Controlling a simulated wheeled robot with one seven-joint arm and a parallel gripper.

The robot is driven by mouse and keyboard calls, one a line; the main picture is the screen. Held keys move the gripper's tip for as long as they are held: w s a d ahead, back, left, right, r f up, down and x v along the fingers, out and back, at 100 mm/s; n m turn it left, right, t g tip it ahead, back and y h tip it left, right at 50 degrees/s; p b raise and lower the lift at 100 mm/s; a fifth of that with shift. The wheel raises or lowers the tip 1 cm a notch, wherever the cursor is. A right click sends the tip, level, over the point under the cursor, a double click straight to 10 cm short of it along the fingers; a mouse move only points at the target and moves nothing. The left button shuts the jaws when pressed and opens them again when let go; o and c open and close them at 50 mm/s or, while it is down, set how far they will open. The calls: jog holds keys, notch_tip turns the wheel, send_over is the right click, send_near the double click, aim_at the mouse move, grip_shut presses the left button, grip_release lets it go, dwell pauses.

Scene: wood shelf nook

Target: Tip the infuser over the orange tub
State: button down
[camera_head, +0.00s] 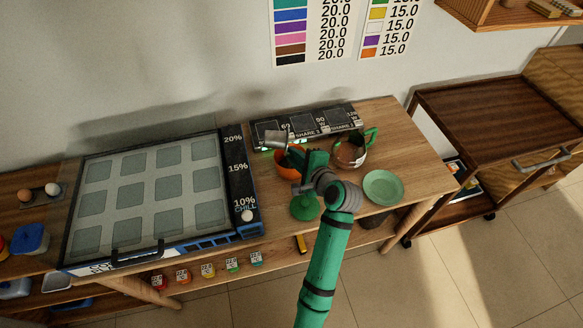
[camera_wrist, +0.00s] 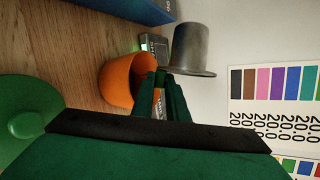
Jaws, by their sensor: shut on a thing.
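The infuser (camera_head: 276,138) is a grey metal cup with a wide flared rim. My gripper (camera_head: 297,158) is shut on it and holds it above the orange tub (camera_head: 289,170). In the wrist view the infuser (camera_wrist: 192,48) lies roughly on its side, beside the tips of my gripper (camera_wrist: 165,80). The orange tub (camera_wrist: 117,82) stands upright on the wooden counter, partly hidden by my fingers. The inside of the infuser and the contents of the tub cannot be seen.
A glass teapot (camera_head: 349,153) with a green handle stands to the right of my gripper. A green saucer (camera_head: 383,187) and a green lid (camera_head: 305,207) lie nearer the front edge. A dark sign (camera_head: 322,120) stands behind, and a tray case (camera_head: 150,195) fills the left.

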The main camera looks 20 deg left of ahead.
jog(key=shift+w+d, duration=0.1)
jog(key=shift+d, duration=0.05)
jog(key=shift+s+a, duration=0.3)
jog(key=shift+w+d+m+y, duration=0.3)
jog(key=shift+d+m+y, duration=0.15)
jog(key=shift+m+y, duration=0.05)
dwell(0.4)
jog(key=shift+s, duration=0.1)
jog(key=shift+d+r, duration=0.1)
jog(key=shift+d, duration=0.05)
jog(key=shift+a+r, duration=0.1)
jog(key=shift+a, duration=0.1)
jog(key=shift+d+r+m+y, duration=0.15)
jog(key=shift+r+m+y, duration=0.05)
jog(key=shift+m+y, duration=0.2)
